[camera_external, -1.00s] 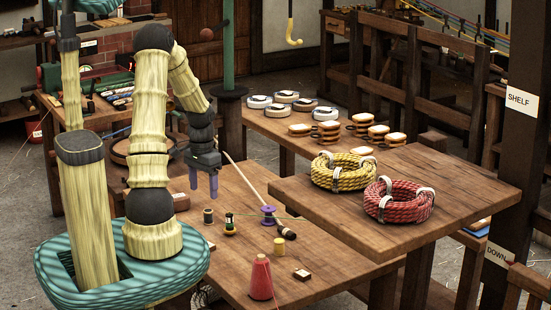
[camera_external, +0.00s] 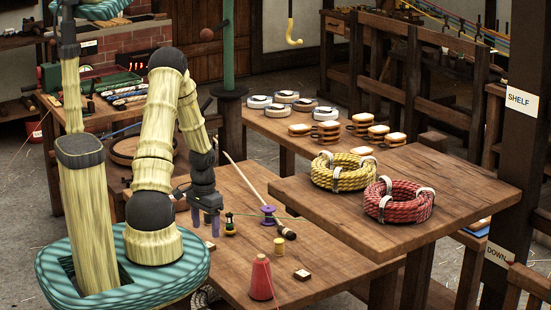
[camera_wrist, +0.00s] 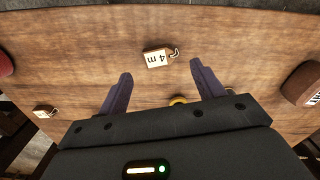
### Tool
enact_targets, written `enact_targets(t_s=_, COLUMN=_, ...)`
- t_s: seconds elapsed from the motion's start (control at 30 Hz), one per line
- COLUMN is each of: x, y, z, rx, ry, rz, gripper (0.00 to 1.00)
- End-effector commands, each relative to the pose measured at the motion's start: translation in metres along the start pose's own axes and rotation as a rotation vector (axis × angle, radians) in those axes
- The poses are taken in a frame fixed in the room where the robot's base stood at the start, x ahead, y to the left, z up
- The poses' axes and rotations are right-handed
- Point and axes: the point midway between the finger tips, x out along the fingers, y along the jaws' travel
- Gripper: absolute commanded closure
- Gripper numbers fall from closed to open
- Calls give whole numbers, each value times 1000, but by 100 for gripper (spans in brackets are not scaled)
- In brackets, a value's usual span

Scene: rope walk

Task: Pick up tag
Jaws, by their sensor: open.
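A second small tag (camera_wrist: 45,111) lies at the left of that view. In the external view, a small labelled tag (camera_external: 302,274) lies on the bench right of the red cone; I cannot tell for sure which wrist-view tag it is. My gripper (camera_external: 205,222) points down above the bench; its two purple fingers also show in the wrist view (camera_wrist: 160,70).
Yellow (camera_external: 342,173) and red (camera_external: 399,202) rope coils lie on the raised tabletop at right.

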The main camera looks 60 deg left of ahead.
Motion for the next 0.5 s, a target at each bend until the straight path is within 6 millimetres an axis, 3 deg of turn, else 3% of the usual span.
enact_targets(t_s=0.27, x=1, y=0, z=0, rx=0, ry=0, rz=0, gripper=33)
enact_targets(t_s=0.5, x=28, y=2, z=0, rx=3, ry=-2, rz=1, gripper=33)
